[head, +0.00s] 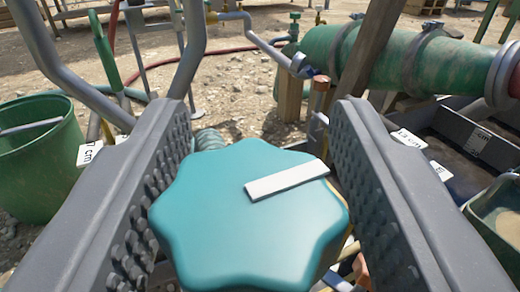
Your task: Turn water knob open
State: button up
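The water knob is a teal, lobed star-shaped handle (245,235) in the lower middle of the head view. A white bar mark (287,180) lies on its top face, slanting up to the right. My gripper (262,105) is open, with one grey studded finger on each side of the knob. The knob sits between the fingers, its left and right lobes close to the pads. I cannot tell whether the pads touch it. The knob's stem and underside are hidden.
A green bucket (40,155) stands at the left. A large green pipe (385,58) with flanges crosses the upper right. Dark trays (450,140) lie at the right. Grey tubes rise at the upper left. A wooden post (290,100) stands behind the knob. Gravelly ground lies beyond.

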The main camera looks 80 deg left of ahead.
jog(key=shift+o, duration=0.5)
jog(key=s+d+p, duration=0.1)
jog(key=d+p, duration=0.1)
jog(key=d, duration=1.1)
jog(key=shift+s+d+f+p, duration=0.15)
jog(key=shift+s+d+p, duration=0.15)
jog(key=shift+s+d, duration=0.05)
